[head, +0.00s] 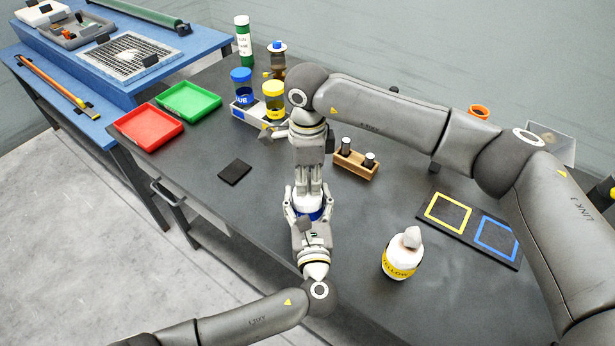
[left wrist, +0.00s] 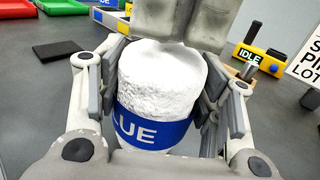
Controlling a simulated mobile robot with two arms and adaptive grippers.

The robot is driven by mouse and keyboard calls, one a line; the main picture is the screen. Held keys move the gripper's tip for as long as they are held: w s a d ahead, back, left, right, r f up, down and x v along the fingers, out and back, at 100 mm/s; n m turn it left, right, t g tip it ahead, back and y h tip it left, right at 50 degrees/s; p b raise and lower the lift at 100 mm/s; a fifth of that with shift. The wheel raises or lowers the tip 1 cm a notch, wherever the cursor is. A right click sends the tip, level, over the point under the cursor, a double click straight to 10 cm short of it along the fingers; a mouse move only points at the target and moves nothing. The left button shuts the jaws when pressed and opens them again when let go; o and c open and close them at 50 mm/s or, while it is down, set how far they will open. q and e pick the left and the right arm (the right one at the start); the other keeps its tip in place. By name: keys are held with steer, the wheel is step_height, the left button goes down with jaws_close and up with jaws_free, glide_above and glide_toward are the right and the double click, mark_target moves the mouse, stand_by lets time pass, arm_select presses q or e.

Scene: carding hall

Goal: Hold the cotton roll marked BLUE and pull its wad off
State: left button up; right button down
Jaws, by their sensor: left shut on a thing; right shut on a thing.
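The cotton roll marked BLUE (left wrist: 150,131) is white with a blue band; part of the word shows in the left wrist view. In the head view it shows as a bit of white and blue (head: 313,215) between my grippers. My left gripper (head: 308,207) is shut around its sides; its padded fingers flank the roll in the left wrist view. My right gripper (head: 309,190) points down from above and is shut at the roll's top, on the wad, which its fingers hide. The roll marked YELLOW (head: 402,261) stands on the right with a wad (head: 411,237) on top.
A dark mat with yellow and blue squares (head: 468,228) lies at the right. A wooden holder (head: 356,165) with dark pieces stands behind my grippers. Red (head: 148,127) and green (head: 189,102) trays, blue-lidded (head: 241,81) and yellow-lidded (head: 274,97) jars stand at back left.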

steer(key=shift+r, duration=0.2)
stand_by(0.7)
steer(key=shift+r, duration=0.95)
steer(key=shift+r, duration=0.1)
steer(key=shift+r, duration=1.9)
arm_select(q)
steer(key=o, duration=1.5)
steer(key=s, duration=0.8)
steer(key=s+d, duration=0.1)
steer(key=s, duration=0.3)
